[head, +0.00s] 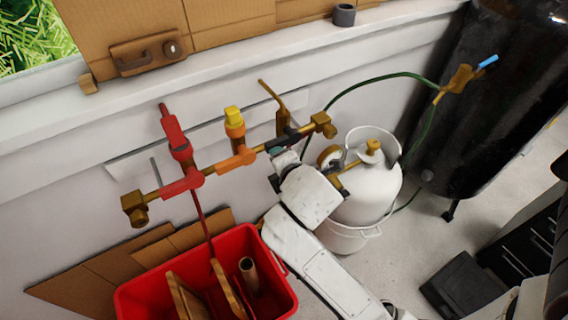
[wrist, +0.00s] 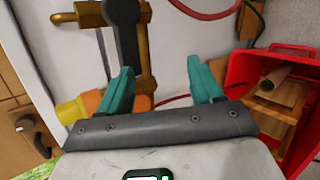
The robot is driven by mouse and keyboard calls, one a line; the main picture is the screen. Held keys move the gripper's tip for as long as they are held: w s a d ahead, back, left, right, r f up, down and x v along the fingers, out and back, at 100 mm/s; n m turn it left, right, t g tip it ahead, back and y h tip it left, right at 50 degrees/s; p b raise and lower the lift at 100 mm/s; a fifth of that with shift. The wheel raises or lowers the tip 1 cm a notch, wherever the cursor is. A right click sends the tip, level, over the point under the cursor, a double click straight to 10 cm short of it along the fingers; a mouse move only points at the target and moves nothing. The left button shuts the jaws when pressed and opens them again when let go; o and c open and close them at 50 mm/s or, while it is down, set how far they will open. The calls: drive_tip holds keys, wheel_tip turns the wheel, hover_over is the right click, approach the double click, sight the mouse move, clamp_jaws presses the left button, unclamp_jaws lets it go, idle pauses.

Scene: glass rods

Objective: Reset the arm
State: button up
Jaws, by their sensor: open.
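My white arm (head: 315,262) reaches up from the lower part of the head view to a pipe with valves (head: 243,159) on the wall. My gripper (wrist: 162,75) shows in the wrist view with two teal fingers spread apart and nothing held between them. A dark valve handle (wrist: 125,35) and a brass fitting (wrist: 146,72) lie beyond the fingers, nearer the left one. In the head view the fingers are mostly hidden behind the wrist, close to the pipe's right part. I cannot tell whether they touch the pipe.
A red crate (head: 128,302) with wooden pieces stands below the pipe; it also shows in the wrist view (wrist: 238,72). A white gas tank (head: 372,196) stands close to my arm's right. A green hose (head: 380,76) arches above it. A black cylinder (head: 480,90) stands farther right.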

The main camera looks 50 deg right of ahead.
idle(0.4)
drive_tip(key=s+a+f+m+g+y, duration=0.3)
drive_tip(key=s+f+m, duration=0.3)
drive_tip(key=s, duration=0.3)
drive_tip(key=s+a+f+m+g+y, duration=0.3)
drive_tip(key=s+a+f+m+g, duration=0.1)
drive_tip(key=s+a+f+m, duration=0.2)
drive_tip(key=s+f+m, duration=0.1)
drive_tip(key=s+m, duration=0.1)
drive_tip(key=s, duration=0.1)
drive_tip(key=shift+f+g, duration=0.15)
drive_tip(key=shift+g, duration=0.15)
